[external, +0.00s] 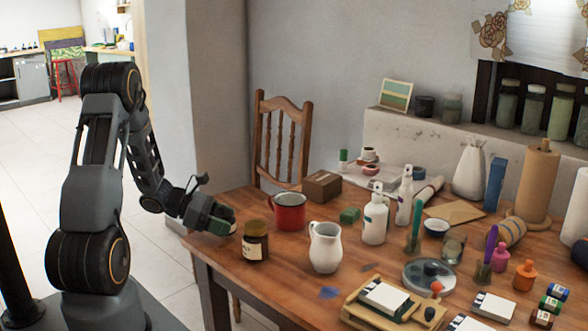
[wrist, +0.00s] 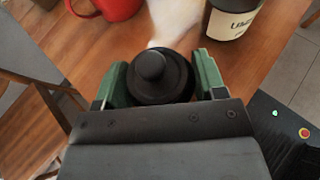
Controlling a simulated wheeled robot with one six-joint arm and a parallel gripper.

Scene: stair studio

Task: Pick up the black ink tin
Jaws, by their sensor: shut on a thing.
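The black ink tin (wrist: 172,84) shows in the wrist view as a round black thing with a knob on top. It sits between the two green fingers of my gripper (wrist: 160,78), which are shut on its sides. In the external view my gripper (external: 222,222) is at the left corner of the wooden table, low over the top. There the tin is mostly hidden by the fingers. I cannot tell whether it touches the table.
A brown labelled jar (external: 255,243) stands close to the right of my gripper. A red mug (external: 290,211) is behind it, and a white jug (external: 325,248) farther right. The wooden table (external: 285,292) is crowded on its right. A chair (external: 283,140) stands behind.

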